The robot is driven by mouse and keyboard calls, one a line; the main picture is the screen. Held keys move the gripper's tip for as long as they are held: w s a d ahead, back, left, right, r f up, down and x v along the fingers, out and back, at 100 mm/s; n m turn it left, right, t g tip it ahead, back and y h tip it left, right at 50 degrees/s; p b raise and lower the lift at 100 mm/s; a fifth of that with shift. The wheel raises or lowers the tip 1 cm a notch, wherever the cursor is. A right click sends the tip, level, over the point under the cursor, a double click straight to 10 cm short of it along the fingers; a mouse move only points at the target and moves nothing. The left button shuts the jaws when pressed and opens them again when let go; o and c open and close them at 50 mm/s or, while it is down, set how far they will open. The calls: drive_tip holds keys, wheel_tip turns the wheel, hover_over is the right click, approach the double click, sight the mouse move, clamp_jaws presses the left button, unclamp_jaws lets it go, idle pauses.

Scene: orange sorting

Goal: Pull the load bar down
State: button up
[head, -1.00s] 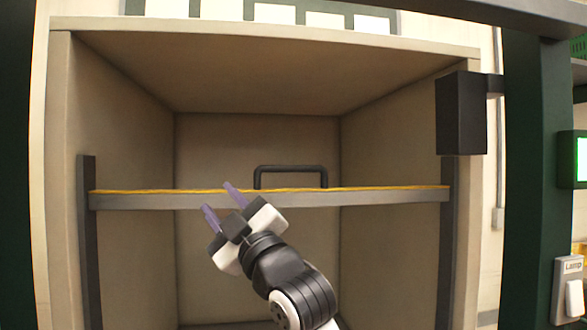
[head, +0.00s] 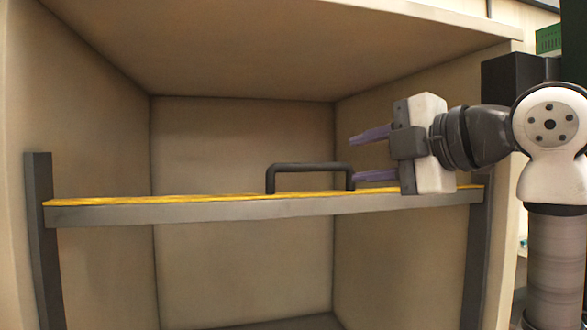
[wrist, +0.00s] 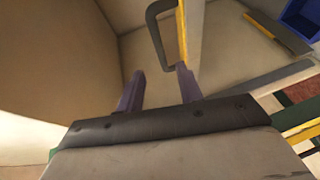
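The load bar (head: 230,210) is a grey horizontal beam with a yellow top edge, spanning the front of an open beige box between two dark side posts. A dark handle (head: 310,167) stands up from its top, right of the middle. My gripper (head: 368,155) is to the right of the handle, fingers pointing left, apart from it. Its two purple fingers are spread with nothing between them. In the wrist view the handle (wrist: 158,40) and the yellow edge of the bar (wrist: 182,35) lie ahead of the open fingers (wrist: 158,85).
The box (head: 240,120) is empty above and below the bar. Its right post (head: 477,255) and right side wall are close to my arm. A dark block (head: 512,80) is behind my arm at the right. A blue bin (wrist: 300,18) shows in the wrist view.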

sight(317, 168)
drive_tip(key=p+x, duration=0.4)
drive_tip(key=x, duration=0.9)
drive_tip(key=shift+w+a, duration=0.1)
drive_tip(key=shift+w, duration=0.05)
clamp_jaws()
